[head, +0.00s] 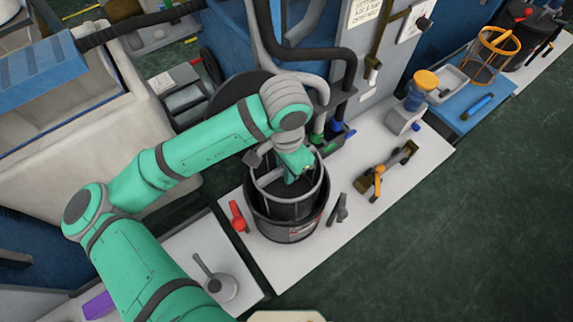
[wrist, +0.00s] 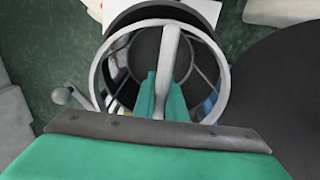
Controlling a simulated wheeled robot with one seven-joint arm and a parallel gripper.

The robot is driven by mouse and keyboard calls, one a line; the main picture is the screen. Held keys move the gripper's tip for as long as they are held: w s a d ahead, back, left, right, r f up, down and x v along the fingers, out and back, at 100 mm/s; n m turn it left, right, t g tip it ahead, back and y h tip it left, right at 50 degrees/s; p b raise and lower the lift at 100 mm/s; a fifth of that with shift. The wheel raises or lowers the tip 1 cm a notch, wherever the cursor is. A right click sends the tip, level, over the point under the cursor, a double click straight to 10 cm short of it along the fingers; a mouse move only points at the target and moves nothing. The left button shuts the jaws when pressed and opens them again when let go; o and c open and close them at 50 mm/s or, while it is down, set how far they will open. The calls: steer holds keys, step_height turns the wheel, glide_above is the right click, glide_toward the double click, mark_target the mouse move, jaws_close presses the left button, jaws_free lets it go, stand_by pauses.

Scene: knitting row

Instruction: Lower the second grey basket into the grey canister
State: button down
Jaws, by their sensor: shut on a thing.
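The grey basket (head: 290,199) has a light grey ring rim and a bar handle across its top. My gripper (head: 296,172) is shut on that handle (wrist: 169,50), which stands between the green fingers in the wrist view. The grey canister (head: 282,233) is a dark round pot on the white bench, with a small label on its front. The basket's rim is above the canister's mouth, and its lower part appears to be inside. The wrist view shows the basket rim (wrist: 219,65) with the dark canister edge behind it. The basket's bottom is hidden.
A red-handled part (head: 238,216) is left of the canister, and a dark grey lever (head: 338,209) is right of it. Pipes and hoses (head: 330,55) rise close behind. An orange-rimmed basket (head: 492,50) stands at the far right. A brown and orange fitting (head: 384,172) lies on the bench.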

steer(key=shift+f, duration=5.8)
steer(key=c, duration=1.1)
jaws_free()
steer(key=shift+r, duration=0.1)
steer(key=shift+r, duration=4.4)
